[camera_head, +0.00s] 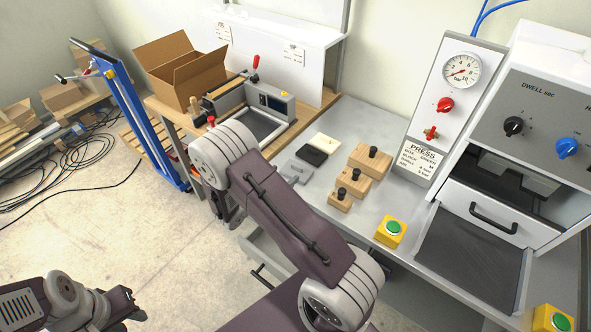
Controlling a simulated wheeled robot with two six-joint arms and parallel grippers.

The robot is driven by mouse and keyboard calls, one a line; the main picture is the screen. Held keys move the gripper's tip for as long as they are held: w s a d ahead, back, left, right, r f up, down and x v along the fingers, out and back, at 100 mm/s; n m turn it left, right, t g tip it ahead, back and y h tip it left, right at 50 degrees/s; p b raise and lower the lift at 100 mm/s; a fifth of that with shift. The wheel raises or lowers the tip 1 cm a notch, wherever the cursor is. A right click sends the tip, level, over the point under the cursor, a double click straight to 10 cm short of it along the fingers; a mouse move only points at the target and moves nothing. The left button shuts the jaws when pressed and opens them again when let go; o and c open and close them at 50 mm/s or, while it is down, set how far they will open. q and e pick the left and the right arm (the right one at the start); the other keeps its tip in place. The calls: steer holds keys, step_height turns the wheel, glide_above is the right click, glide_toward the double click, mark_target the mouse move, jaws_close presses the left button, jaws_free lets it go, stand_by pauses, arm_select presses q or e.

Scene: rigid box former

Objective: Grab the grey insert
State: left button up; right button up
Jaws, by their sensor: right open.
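The grey insert (295,171) lies on the grey bench top, just right of my right arm, which may cover part of its left side. A black insert (311,155) and a cream insert (324,143) lie behind it in a row. My left gripper (135,304) is low at the left, over the floor and well away from the bench. Its dark fingertips look apart, with nothing between them. My right arm reaches up and left across the bench's front edge.
Several wooden blocks with black knobs (356,182) stand right of the inserts. A green-button box (390,231) sits at the front edge. The press (495,205) stands at the right. An open carton (180,70) and a forming fixture (265,115) are at the back left.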

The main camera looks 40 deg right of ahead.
mark_target(296, 167)
steer(key=shift+x, duration=1.05)
steer(key=shift+d, duration=0.1)
steer(key=p+x, duration=0.1)
steer(key=x, duration=0.3)
steer(key=shift+d+f, duration=0.1)
steer(key=shift+d, duration=0.25)
steer(key=shift+s+a, duration=0.1)
steer(key=shift+a, duration=0.05)
steer(key=c, duration=1.4)
